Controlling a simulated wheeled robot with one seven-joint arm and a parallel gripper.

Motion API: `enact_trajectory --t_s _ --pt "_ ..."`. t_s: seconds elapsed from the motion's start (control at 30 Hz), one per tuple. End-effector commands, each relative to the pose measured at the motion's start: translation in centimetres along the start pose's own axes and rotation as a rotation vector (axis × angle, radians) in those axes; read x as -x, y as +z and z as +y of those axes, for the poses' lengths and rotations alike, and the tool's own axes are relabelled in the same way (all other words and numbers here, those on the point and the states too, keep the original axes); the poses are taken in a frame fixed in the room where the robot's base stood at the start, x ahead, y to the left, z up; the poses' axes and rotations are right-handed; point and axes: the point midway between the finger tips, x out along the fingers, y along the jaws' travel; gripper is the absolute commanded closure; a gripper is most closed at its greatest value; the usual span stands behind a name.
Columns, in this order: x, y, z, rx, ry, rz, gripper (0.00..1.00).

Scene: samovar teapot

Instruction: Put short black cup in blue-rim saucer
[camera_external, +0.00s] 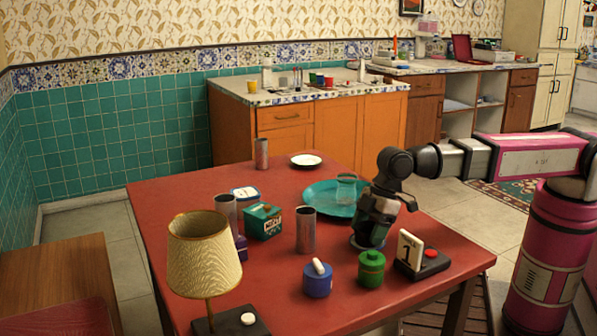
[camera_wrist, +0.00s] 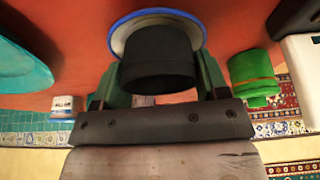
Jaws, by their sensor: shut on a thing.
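The short black cup (camera_wrist: 158,52) is between the two fingers of my gripper (camera_wrist: 158,68) in the wrist view. The gripper is shut on it. The blue-rim saucer (camera_wrist: 124,31) lies right behind the cup in that view, with its white inside and blue rim showing around it. Whether the cup touches the saucer or is just above it, I cannot tell. In the external view my gripper (camera_external: 371,228) points down at the table's right side, and a bit of the saucer's blue rim (camera_external: 356,243) shows below it. The cup is hard to make out there.
A green lidded jar (camera_external: 371,269) and a calendar stand (camera_external: 410,251) are close in front. A teal tray (camera_external: 318,195) with a clear glass lies behind. A blue jar (camera_external: 317,282), a metal cylinder (camera_external: 306,232) and a lamp (camera_external: 205,254) stand left on the red table (camera_external: 175,195).

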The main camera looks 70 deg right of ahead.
Motion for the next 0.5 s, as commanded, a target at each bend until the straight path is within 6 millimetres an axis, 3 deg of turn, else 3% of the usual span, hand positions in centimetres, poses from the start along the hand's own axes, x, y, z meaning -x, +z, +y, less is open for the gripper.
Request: enact_trajectory --t_s 0.37,0.4,0.47,0.5 --pt "-0.79 0.34 -0.01 0.0 0.0 -0.001 0.55" --pt "-0.81 0.35 -0.01 0.0 0.0 -0.002 0.29" --pt "-0.83 0.38 -0.01 0.0 -0.001 -0.003 0.13" --pt "-0.85 0.4 -0.01 0.0 -0.001 -0.004 0.13"
